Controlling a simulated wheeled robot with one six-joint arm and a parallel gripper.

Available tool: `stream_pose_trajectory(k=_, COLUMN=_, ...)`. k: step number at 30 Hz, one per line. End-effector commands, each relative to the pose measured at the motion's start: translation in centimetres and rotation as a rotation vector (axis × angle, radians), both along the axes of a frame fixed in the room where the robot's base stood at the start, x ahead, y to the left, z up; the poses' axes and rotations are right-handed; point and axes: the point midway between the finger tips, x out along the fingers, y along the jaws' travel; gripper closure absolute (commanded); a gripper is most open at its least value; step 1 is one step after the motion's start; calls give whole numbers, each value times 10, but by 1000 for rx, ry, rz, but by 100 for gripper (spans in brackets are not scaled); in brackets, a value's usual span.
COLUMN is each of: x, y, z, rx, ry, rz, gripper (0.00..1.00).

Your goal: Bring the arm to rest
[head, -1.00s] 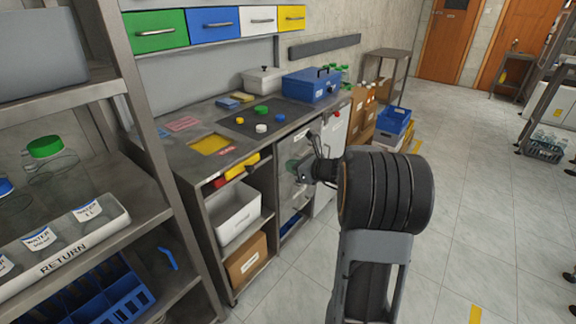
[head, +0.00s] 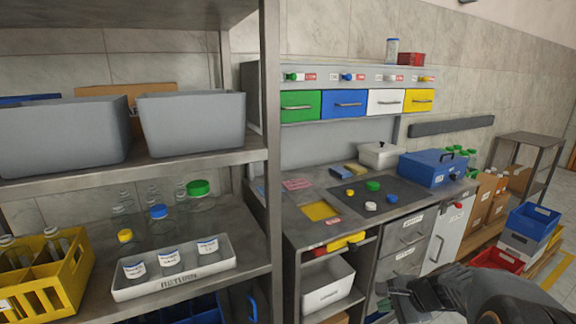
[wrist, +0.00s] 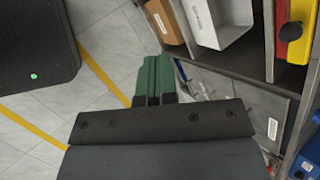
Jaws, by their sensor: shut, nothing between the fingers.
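My gripper (head: 388,296) shows at the lower edge of the head view, in front of the workbench's drawer front. In the wrist view its green fingers (wrist: 155,78) lie together, shut, with nothing seen between them. My arm enters the head view from the lower right corner, bent, with most of it out of the picture. The gripper is apart from the caps on the dark mat (head: 413,198).
A workbench holds a blue toolbox (head: 434,167), a yellow patch (head: 320,210) and loose caps. A shelf with a white return tray (head: 140,288) stands left. Blue and white crates (head: 532,220) stand right. The wrist view shows a white bin (wrist: 218,22) and floor with yellow lines.

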Motion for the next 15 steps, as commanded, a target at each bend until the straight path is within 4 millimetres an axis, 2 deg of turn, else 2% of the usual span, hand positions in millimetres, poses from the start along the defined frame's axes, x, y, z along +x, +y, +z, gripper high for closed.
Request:
stream_pose_trajectory(k=1, x=-22, y=15, z=31, rx=-135, ry=-12, rz=187, gripper=100)
stream_pose_trajectory(k=3, x=-51, y=28, z=53, rx=-318, ry=-25, rz=446, gripper=100)
stream_pose_trajectory(k=7, x=-94, y=42, z=103, rx=-623, ry=-66, rz=869, gripper=100)
stream_pose_trajectory(k=10, x=-112, y=50, z=138, rx=-784, ry=-105, rz=1061, gripper=100)
stream_pose_trajectory(k=15, x=-123, y=70, z=180, rx=-887, ry=-194, rz=1161, gripper=100)
